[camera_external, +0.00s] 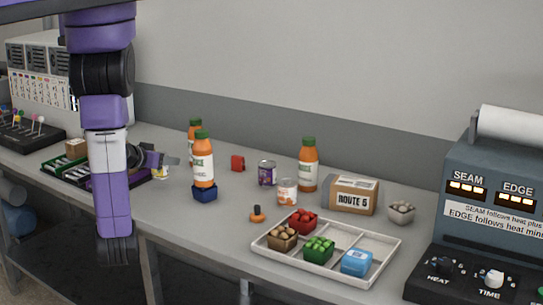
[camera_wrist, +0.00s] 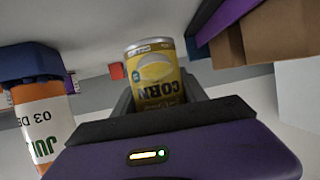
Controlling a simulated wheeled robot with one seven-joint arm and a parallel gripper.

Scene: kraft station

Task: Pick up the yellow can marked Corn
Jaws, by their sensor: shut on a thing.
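The yellow can marked Corn (camera_wrist: 152,72) stands between the fingers of my gripper (camera_wrist: 160,92) in the wrist view, where its label reads upside down. My gripper is shut on it. In the external view, only a small yellow and white part of the can (camera_external: 161,173) shows below my gripper (camera_external: 166,160), left of the juice bottles. Most of the can is hidden there by the gripper. I cannot tell whether the can touches the table.
A juice bottle (camera_external: 203,160) on a blue block (camera_external: 204,192) stands close to the right of my gripper. A dark tray (camera_external: 68,173) is to the left.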

